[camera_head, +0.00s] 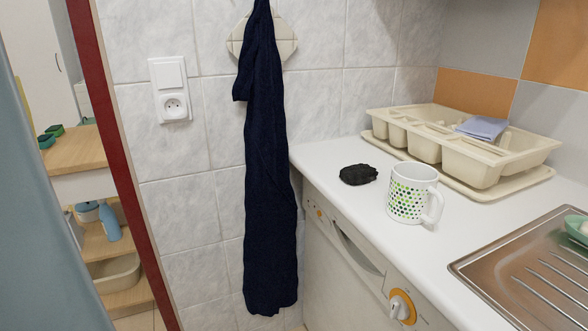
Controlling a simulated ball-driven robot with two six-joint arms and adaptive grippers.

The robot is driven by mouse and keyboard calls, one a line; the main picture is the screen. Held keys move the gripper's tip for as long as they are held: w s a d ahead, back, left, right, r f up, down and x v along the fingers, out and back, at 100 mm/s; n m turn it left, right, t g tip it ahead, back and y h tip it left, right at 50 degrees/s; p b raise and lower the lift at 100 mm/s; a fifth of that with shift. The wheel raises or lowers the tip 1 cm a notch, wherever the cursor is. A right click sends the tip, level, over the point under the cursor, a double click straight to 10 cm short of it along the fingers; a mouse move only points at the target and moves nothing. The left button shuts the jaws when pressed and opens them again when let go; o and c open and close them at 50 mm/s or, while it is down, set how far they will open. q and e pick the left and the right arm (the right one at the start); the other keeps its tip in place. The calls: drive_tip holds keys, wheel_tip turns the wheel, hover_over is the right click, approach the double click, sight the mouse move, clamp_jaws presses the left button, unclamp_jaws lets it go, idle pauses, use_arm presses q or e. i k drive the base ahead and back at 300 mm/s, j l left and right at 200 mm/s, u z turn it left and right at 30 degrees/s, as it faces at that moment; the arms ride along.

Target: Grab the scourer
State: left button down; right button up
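A dark, crumpled, roughly oval pad (358,175) that looks like the scourer lies on the white countertop (330,158). It is close to the counter's left edge and left of a white mug. Nothing covers it. Neither of my grippers shows in the head view.
The white mug with green dots (408,192) stands right of the pad, handle to the right. A beige dish rack (480,165) holding a folded cloth (482,128) is behind. A metal sink drainer (535,275) is at front right. A dark blue towel (268,180) hangs left of the counter.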

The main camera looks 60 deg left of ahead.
sight(355, 175)
drive_tip(key=u, duration=1.35)
drive_tip(key=j+u, duration=0.3)
drive_tip(key=i+j+u, duration=0.1)
drive_tip(key=u, duration=0.2)
